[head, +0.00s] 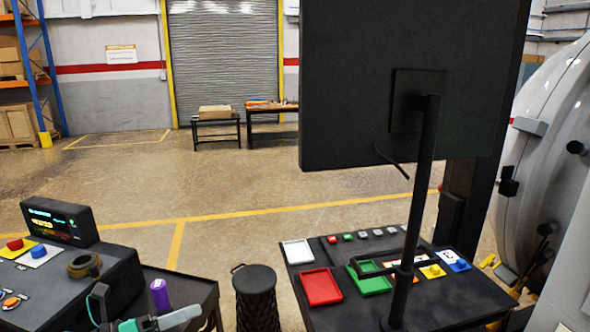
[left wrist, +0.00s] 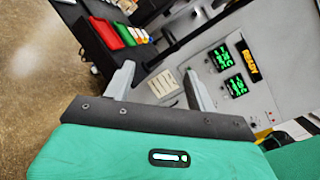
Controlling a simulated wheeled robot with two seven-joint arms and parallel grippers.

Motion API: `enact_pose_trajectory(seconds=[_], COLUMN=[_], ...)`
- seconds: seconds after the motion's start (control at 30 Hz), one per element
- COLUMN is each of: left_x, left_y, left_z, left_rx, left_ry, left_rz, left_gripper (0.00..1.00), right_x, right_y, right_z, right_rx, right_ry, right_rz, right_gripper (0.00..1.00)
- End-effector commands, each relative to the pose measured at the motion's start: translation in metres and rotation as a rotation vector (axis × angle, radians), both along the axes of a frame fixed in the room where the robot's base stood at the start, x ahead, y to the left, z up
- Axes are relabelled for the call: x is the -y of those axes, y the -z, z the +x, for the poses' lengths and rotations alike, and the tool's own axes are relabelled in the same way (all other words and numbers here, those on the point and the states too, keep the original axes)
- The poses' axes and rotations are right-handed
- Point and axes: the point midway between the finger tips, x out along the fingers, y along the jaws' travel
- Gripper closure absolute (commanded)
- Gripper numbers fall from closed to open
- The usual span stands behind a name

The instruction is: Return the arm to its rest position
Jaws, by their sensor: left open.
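My left arm shows as a green and grey piece at the bottom left of the head view, with the left gripper (head: 165,319) beside the dark console and low in front of the purple cylinder. In the left wrist view the left gripper (left wrist: 160,85) has its two grey fingers well apart, with nothing between them. Its green body fills the bottom of that view. My right gripper is in neither view.
A dark console (head: 110,283) with a lit display (head: 58,222) stands at left. A purple cylinder (head: 160,296) stands on a dark surface. A black bin (head: 256,300) is on the floor. A table with red (head: 321,287) and green trays stands right, under a large monitor (head: 410,80).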

Motion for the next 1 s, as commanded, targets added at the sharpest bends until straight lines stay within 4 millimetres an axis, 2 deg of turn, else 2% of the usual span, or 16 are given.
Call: enact_pose_trajectory(seconds=[0.03, 0.1, 0.23, 0.37, 0.47, 0.57, 0.67, 0.7, 0.8, 0.9, 1.0], left_x=[0.006, 0.006, -0.007, -0.03, -0.047, -0.061, -0.067, -0.067, -0.063, -0.055, -0.045], left_y=[-0.003, -0.007, -0.002, 0.025, 0.058, 0.1, 0.145, 0.163, 0.201, 0.227, 0.244], left_z=[-0.001, 0.002, 0.006, 0.004, -0.006, -0.026, -0.057, -0.072, -0.112, -0.148, -0.181], left_rx=[-0.04, -0.104, -0.251, -0.433, -0.592, -0.765, -0.953, -1.031, -1.208, -1.357, -1.486], left_ry=[-0.05, -0.139, -0.325, -0.538, -0.718, -0.912, -1.114, -1.197, -1.387, -1.541, -1.672], left_rz=[-0.132, -0.31, -0.622, -0.903, -1.092, -1.255, -1.391, -1.435, -1.513, -1.553, -1.569], left_gripper=[0.43, 0.43, 0.43, 0.43, 0.43, 0.43, 0.43, 0.43, 0.43, 0.43, 0.43], right_x=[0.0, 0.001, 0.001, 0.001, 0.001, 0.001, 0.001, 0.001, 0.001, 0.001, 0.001], right_y=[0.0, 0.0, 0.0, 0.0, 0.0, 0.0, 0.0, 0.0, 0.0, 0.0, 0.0], right_z=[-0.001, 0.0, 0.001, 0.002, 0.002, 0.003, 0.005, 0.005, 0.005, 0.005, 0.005], right_rx=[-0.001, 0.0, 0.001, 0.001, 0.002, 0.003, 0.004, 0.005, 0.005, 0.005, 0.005], right_ry=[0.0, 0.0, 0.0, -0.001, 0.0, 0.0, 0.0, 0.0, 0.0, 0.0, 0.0], right_rz=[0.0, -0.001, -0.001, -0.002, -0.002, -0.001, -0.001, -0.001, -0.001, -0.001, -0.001], right_gripper=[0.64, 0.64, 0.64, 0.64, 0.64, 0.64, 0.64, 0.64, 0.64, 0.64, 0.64])
